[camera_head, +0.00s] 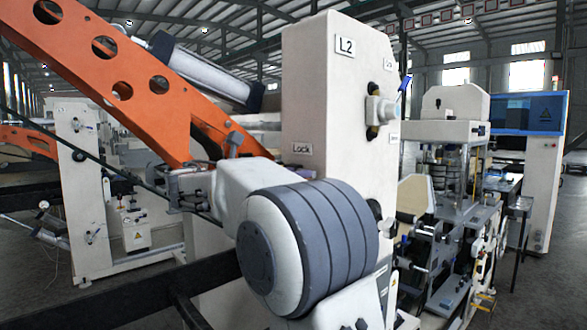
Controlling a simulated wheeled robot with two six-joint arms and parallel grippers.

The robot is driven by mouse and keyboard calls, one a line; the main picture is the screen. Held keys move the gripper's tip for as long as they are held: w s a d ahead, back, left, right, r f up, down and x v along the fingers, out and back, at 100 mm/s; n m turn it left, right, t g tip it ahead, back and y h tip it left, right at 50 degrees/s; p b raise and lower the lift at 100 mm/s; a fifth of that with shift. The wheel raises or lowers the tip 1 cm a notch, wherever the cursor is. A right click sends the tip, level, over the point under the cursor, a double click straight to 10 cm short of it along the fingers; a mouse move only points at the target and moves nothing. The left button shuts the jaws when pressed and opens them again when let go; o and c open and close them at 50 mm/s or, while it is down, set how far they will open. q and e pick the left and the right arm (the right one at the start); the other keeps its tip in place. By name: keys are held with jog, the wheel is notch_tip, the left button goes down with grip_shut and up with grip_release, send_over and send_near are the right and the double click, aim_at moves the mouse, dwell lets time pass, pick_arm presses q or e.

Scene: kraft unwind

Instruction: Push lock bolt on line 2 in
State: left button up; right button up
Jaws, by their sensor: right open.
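The white line 2 column (325,100) stands at centre, with an "L2" plate (345,47) near its top and a "Lock" plate (302,149) lower on its front. I cannot make out the lock bolt for certain; my right arm covers the column below the "Lock" plate. My right gripper (174,190) is left of the column, below the orange arm, pointing left. It is open, with nothing visible between its fingers. Its white wrist and grey ribbed joint fill the lower middle. My left gripper is not in view.
A perforated orange arm (150,80) slopes down toward the column from upper left. A grey cylinder (205,72) runs beside it. A white fitting (380,110) with a blue lever sits on the column's right side. Machinery (450,190) and a blue screen (528,112) stand at right.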

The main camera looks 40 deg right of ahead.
jog(key=shift+d, duration=0.45)
grip_shut()
dwell(1.1)
